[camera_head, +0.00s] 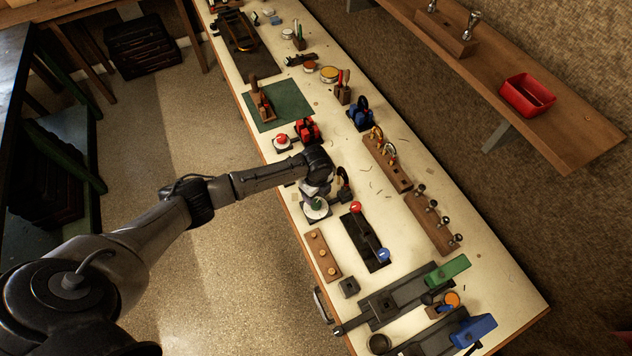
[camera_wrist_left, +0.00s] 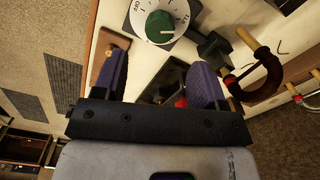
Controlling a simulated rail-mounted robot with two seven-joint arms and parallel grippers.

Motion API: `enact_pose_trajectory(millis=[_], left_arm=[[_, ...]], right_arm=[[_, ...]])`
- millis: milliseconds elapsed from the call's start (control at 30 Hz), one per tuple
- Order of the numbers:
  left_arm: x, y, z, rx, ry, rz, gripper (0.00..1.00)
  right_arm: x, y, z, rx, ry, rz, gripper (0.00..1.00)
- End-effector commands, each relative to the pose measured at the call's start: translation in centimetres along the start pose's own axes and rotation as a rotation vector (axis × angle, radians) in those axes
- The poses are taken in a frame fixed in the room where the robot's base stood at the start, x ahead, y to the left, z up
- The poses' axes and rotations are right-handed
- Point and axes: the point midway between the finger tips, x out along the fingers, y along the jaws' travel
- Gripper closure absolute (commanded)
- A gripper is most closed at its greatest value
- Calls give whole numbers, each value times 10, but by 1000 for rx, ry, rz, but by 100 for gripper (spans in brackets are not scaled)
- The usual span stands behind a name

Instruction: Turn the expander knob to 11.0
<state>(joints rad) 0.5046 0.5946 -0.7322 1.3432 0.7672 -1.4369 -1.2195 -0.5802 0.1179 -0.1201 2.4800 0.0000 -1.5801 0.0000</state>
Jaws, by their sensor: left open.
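The expander knob is a round green knob (camera_wrist_left: 159,27) on a white dial plate (camera_wrist_left: 184,13) with an OFF mark and scale marks, at the top of the left wrist view. A light pointer line on the knob points to the right in that view. In the head view the green knob (camera_head: 317,204) shows beneath my left gripper (camera_head: 317,192), on the bench's left side. My left gripper (camera_wrist_left: 160,62) is open, its two purple-padded fingers apart and empty. The knob lies beyond the fingertips and between their lines; no contact shows. My right gripper is not in view.
A dark clamp holding a curved brown tube (camera_wrist_left: 264,75) stands beside the dial. A black tray (camera_head: 362,243) with red and blue knobs, a wooden peg block (camera_head: 323,255) and a red device (camera_head: 307,130) are nearby.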

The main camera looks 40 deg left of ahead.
Motion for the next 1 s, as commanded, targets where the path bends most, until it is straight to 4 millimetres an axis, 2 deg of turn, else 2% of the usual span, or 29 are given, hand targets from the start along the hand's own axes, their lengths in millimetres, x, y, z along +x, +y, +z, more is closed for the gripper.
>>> enact_pose_trajectory(millis=[33,200,400,600,1000], left_arm=[[-10,0,1,1,-1,-3,35],[-37,0,0,1,-1,-2,35],[-56,0,0,0,-1,-1,35],[-62,0,0,-1,-1,1,35],[-63,0,0,0,-1,1,35]], right_arm=[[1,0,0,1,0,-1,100],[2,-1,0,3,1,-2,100],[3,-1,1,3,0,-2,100],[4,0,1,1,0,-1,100],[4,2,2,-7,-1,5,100]])
